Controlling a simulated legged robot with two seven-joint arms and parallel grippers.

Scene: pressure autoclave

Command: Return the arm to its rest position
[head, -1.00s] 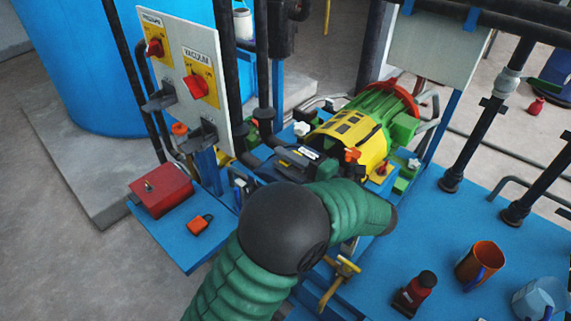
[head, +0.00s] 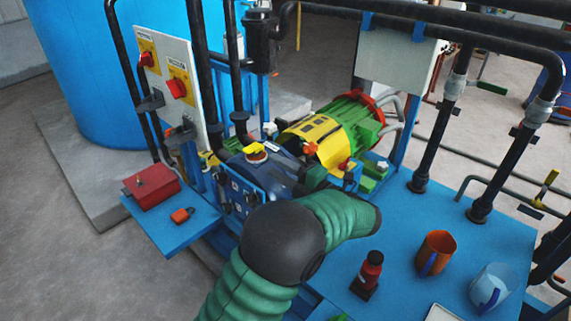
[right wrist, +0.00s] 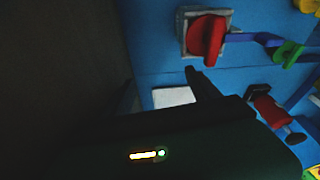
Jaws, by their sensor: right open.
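My green-sleeved arm with a black joint (head: 283,242) crosses the lower middle of the head view, over the blue table. Its forearm bends to the right and ends in a dark tip. I cannot make out the left gripper's fingers or whether they hold anything. My right gripper (right wrist: 160,82) is in the right wrist view, its dark body filling the lower part. It is open, with a dark finger over the blue surface, and nothing shows held in it.
Black pipes rise at right. The yellow-green motor (head: 340,130) lies behind.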

